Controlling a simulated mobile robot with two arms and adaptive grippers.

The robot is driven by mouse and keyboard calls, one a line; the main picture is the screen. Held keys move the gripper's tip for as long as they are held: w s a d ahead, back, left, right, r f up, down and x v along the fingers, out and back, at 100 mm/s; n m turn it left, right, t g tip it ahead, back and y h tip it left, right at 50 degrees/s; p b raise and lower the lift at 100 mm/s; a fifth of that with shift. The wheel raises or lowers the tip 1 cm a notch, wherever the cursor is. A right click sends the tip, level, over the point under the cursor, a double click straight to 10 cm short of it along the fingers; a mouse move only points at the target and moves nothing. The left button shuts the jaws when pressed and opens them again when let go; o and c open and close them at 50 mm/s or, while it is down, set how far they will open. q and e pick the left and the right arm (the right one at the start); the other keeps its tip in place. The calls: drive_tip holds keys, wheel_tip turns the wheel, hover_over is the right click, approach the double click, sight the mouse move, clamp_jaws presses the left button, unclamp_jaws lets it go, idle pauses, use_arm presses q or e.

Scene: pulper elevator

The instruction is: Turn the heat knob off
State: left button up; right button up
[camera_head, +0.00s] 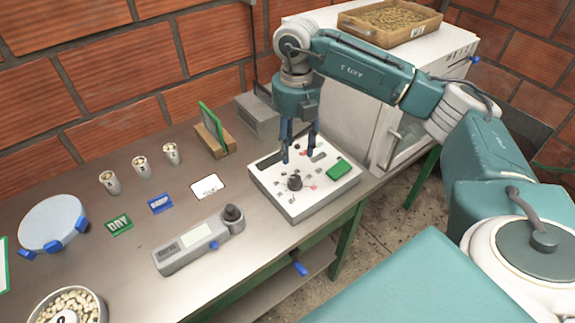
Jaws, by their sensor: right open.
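A pale control panel box (309,201) sits near the right end of the grey bench. A dark round knob (295,183) stands on its front left part; I cannot read its label or setting. The panel also bears a green block (339,167), a dark display strip and small red marks. My right gripper (299,158) points down over the back part of the panel, fingers apart and empty. Its fingertips are behind the dark knob and look close to the panel; I cannot tell whether they touch it. My left gripper is not in view.
A grey handheld meter (187,249) with a dark knob lies left of the panel. Small cups (141,166), cards, a round scale (52,222) and a bowl of beans (68,305) stand further left. A white cabinet (345,120) with a crate (390,22) stands behind right.

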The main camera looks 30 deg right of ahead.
sight(295, 178)
drive_tip(key=shift+s+f+p, duration=0.45)
drive_tip(key=shift+s+f, duration=0.35)
drive_tip(key=shift+f, duration=0.3)
wheel_tip(295, 178, down, 4)
drive_tip(key=shift+w+r+p, duration=0.15)
drive_tip(key=shift+r+p, duration=0.1)
drive_tip(key=shift+p, duration=0.2)
drive_tip(key=f, duration=0.2)
drive_tip(key=shift+w+a+f+p, duration=0.1)
drive_tip(key=shift+w+f+p, duration=0.15)
drive_tip(key=shift+f+p, duration=0.1)
drive_tip(key=shift+s+f, duration=0.1)
drive_tip(key=shift+f, duration=0.6)
drive_tip(key=shift+c, duration=1.1)
clamp_jaws()
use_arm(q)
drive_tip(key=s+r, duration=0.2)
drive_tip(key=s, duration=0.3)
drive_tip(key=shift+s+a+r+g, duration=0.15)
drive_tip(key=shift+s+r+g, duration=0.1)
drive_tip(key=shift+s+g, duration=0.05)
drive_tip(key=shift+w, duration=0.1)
